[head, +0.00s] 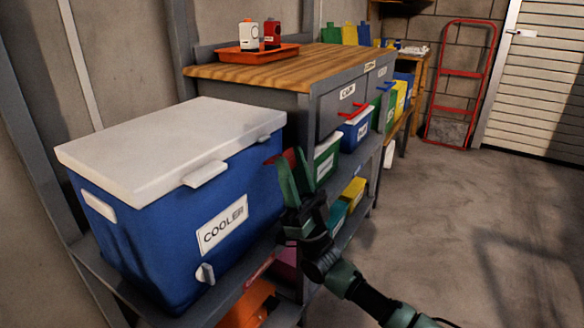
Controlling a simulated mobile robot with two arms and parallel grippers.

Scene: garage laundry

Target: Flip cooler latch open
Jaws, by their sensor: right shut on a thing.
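The blue cooler (165,232) stands on the shelf at the left, with a white lid (170,143) that lies closed on it. A white latch (205,173) shows at the lid's front edge, and a small light fitting (205,273) sits low on the front. The front bears a label reading COOLER. My right gripper (289,160) is beside the cooler's right end, with its green fingers pointing up. My left gripper is not in view.
A grey workbench (315,112) with a wooden top stands right behind the cooler, carrying an orange tray (256,53). Coloured bins, such as a green one (326,160), fill the shelves below. The floor at right is clear.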

